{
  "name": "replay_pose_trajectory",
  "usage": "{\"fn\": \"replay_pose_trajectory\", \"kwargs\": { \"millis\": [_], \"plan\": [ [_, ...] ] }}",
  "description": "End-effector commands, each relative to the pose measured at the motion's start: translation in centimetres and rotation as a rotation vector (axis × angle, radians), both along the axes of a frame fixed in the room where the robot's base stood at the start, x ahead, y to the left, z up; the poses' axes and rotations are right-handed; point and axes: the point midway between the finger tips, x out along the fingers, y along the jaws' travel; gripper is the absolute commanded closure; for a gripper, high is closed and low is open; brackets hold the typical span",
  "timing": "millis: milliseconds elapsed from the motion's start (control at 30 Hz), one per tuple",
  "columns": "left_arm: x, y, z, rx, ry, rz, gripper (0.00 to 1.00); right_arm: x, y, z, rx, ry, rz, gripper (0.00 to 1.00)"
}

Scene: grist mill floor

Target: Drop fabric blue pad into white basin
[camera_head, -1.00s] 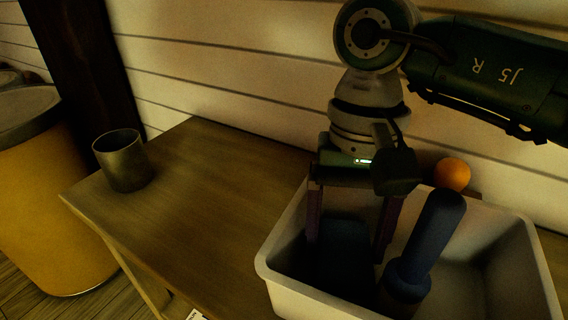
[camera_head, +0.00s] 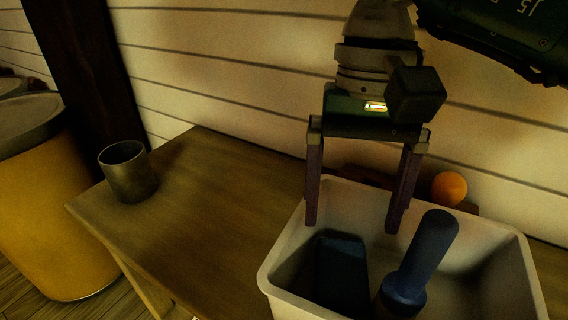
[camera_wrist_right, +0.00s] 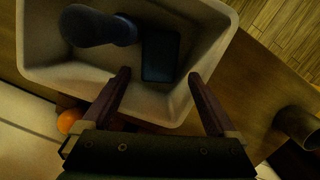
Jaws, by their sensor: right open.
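The blue fabric pad (camera_head: 341,270) lies inside the white basin (camera_head: 268,276), toward its left side. It also shows in the right wrist view (camera_wrist_right: 160,56), flat against the inside of the basin (camera_wrist_right: 226,22). My right gripper (camera_head: 351,228) is open and empty. Its fingers hang above the basin's back left part, apart from the pad. In the right wrist view the fingers (camera_wrist_right: 160,76) stand wide apart with nothing between them. My left gripper is not in view.
A dark blue object with a rounded handle (camera_head: 432,247) stands tilted in the basin beside the pad. An orange ball (camera_head: 449,188) sits behind the basin. A metal cup (camera_head: 128,172) stands on the wooden table (camera_head: 205,215), whose middle is clear. A yellow barrel (camera_head: 45,205) is at left.

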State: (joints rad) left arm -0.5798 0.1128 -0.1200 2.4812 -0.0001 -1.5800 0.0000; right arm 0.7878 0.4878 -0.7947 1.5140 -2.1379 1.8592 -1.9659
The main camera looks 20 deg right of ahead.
Motion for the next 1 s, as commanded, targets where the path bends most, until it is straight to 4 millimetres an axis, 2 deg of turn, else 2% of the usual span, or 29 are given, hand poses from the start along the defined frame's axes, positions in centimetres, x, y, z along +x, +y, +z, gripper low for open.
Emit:
{"fn": "replay_pose_trajectory", "kwargs": {
  "millis": [33,100,300,433,867,933,1000],
  "plan": [
    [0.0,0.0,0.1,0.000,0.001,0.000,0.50,0.3,-0.1,1.3,-0.002,-0.006,0.002,0.07],
    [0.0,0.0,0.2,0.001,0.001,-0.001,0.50,0.5,-0.2,2.8,-0.002,-0.005,0.001,0.07],
    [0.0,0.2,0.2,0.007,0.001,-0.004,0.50,0.8,-0.4,5.4,-0.001,-0.002,0.000,0.07],
    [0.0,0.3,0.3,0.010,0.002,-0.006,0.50,0.8,-0.4,6.0,-0.001,0.000,0.000,0.07],
    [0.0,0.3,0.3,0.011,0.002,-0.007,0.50,0.8,-0.3,6.0,0.004,0.001,0.000,0.07],
    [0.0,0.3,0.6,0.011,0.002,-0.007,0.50,0.7,0.6,6.2,0.041,-0.002,-0.008,0.07],
    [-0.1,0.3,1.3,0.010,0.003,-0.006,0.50,0.4,2.9,6.5,0.134,-0.005,-0.030,0.07]
  ]
}}
